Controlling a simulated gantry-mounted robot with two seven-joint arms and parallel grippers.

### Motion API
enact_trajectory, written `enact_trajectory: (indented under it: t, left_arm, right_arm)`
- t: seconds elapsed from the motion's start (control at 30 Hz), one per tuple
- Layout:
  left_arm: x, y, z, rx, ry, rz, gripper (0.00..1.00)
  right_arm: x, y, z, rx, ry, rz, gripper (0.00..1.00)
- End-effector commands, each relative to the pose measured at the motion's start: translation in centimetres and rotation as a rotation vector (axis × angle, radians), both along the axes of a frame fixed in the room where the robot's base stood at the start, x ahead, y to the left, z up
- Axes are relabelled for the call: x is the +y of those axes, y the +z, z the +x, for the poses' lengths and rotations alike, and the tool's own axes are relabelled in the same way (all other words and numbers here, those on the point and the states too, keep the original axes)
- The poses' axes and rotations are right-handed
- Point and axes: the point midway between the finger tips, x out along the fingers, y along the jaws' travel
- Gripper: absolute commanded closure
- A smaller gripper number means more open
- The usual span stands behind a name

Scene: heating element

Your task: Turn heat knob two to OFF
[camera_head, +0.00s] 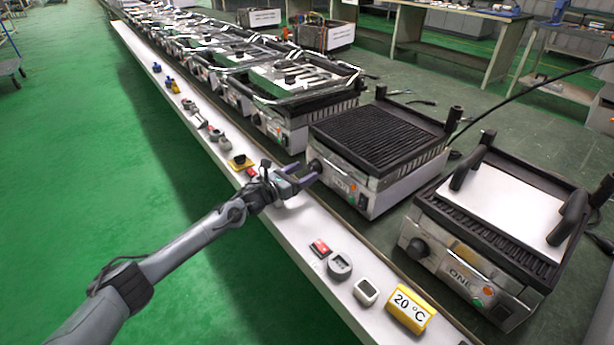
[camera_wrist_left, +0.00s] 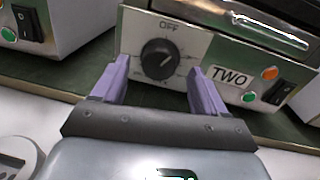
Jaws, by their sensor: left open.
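Heat knob two (camera_wrist_left: 160,59) is a round black knob on the steel front panel marked TWO (camera_wrist_left: 231,77). OFF (camera_wrist_left: 169,26) is printed above the knob. I cannot clearly tell which way its pointer faces. My left gripper (camera_wrist_left: 160,82) is open, with one purple finger on each side of the knob in the wrist view. The fingers look empty, and I cannot tell whether they touch the knob. In the head view my left gripper (camera_head: 303,178) is in front of the ribbed grill (camera_head: 380,140), close to its knob. My right gripper is not in view.
Grill ONE (camera_head: 485,240) stands nearer at the right, and a row of grills (camera_head: 305,85) runs behind. The narrow white bench (camera_head: 300,226) carries a yellow 20 °C display (camera_head: 410,309), a grey round device (camera_head: 340,265) and several small items.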

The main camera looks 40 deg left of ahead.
Motion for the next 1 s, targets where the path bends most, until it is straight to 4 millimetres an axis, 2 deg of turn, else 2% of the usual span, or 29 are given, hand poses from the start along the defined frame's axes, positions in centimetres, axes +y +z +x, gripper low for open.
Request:
enact_trajectory:
  t: [0.03,0.23,0.63,1.0]
  left_arm:
    - [0.0,-0.2,0.6,-0.002,0.001,-0.001,0.27]
    - [-0.3,-0.1,1.8,0.0,0.0,0.0,0.27]
    - [-0.4,0.0,2.1,0.002,-0.001,0.0,0.27]
    - [-0.4,0.0,2.1,0.001,0.0,0.0,0.83]
  right_arm:
    - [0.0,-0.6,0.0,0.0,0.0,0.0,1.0]
    - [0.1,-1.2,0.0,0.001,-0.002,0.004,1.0]
    - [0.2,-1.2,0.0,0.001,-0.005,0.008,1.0]
    - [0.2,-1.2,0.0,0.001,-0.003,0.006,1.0]
